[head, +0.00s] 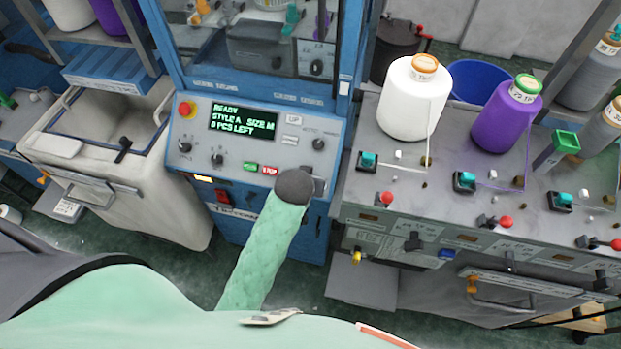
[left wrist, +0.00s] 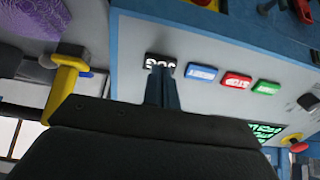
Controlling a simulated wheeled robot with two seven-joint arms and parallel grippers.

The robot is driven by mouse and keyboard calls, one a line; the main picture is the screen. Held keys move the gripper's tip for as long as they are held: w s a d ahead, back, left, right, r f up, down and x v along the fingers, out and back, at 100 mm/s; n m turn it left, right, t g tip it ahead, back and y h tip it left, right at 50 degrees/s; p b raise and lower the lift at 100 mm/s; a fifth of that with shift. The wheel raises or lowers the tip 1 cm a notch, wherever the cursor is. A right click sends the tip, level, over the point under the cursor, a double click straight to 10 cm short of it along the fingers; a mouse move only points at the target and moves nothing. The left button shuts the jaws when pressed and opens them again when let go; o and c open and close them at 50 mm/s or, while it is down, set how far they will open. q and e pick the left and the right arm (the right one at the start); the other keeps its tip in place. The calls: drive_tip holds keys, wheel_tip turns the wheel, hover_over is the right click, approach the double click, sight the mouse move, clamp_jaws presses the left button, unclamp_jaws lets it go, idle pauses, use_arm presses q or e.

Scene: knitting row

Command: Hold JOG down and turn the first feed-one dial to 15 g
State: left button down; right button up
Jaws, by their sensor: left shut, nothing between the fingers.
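My left gripper (left wrist: 162,88) is shut and empty, its fingertips at the black JOG button (left wrist: 160,62) on the grey control panel (head: 340,135). They overlap the button's edge in the left wrist view; I cannot tell whether it is pressed. In the head view my dark wrist hides the fingers and most of the area around JOG. Black knobs sit on the front of the right-hand feed unit (head: 385,222), the leftmost knob (head: 413,241) below the white cone. Their scales are too small to read, and I cannot tell which is the feed-one dial. My right gripper is out of view.
The panel display (head: 243,121) reads READY, STYLE A, SIZE M. A green button (head: 250,166) and red STOP button (head: 270,170) lie beside my wrist. White (head: 412,105) and purple (head: 505,118) yarn cones stand on the feed unit. A fabric bin (head: 165,190) stands left.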

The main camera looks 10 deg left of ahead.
use_arm(q)
drive_tip(key=shift+w+f, duration=0.3)
drive_tip(key=shift+f, duration=0.15)
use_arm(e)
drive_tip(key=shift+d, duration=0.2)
